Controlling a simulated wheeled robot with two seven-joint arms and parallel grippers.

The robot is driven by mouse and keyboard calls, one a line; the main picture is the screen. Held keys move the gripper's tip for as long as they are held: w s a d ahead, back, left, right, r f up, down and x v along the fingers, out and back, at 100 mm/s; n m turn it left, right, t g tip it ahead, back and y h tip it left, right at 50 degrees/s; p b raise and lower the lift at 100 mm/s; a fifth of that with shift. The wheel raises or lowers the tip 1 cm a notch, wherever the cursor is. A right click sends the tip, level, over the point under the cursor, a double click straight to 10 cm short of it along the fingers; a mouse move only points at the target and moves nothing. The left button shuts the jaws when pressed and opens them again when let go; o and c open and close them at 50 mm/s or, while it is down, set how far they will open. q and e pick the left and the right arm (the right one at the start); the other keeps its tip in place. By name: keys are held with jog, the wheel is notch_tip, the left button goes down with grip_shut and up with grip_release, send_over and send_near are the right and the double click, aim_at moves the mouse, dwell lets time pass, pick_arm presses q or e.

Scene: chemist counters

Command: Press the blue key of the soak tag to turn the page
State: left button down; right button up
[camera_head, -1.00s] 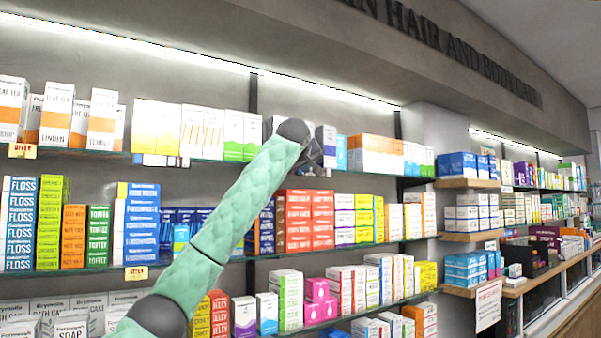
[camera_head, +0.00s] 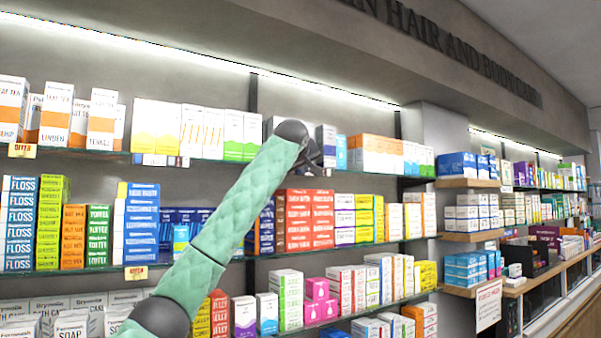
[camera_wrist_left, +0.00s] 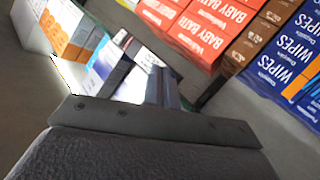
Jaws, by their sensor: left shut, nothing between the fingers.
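My left gripper (camera_head: 314,160) is at the upper shelf edge, at the end of my green-sleeved arm. It is small and dark in the head view, partly behind my wrist. In the left wrist view its fingers (camera_wrist_left: 156,84) are together with nothing held. A pale surface (camera_wrist_left: 132,80) shows right by the fingertips; I cannot tell whether it is the soak tag or whether the fingers touch it. No blue key can be made out. My right gripper does not show.
White-and-orange boxes (camera_head: 371,153) stand on the upper shelf to the right of the gripper. Red baby bath boxes (camera_head: 310,222) stand on the shelf below. Small white-and-blue tags (camera_head: 160,160) hang on the upper shelf edge further left. Blue wipes boxes (camera_wrist_left: 291,59) show in the wrist view.

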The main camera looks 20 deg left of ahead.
pick_arm(q)
jog(key=shift+w+a, duration=0.1)
jog(key=shift+a, duration=0.1)
dwell(0.5)
jog(key=shift+w+a, duration=0.15)
jog(key=shift+a, duration=0.05)
dwell(0.3)
jog(key=shift+d, duration=0.15)
jog(key=shift+s+d+b, duration=0.5)
jog(key=shift+s+d, duration=0.05)
jog(key=shift+s+d, duration=0.1)
dwell(0.3)
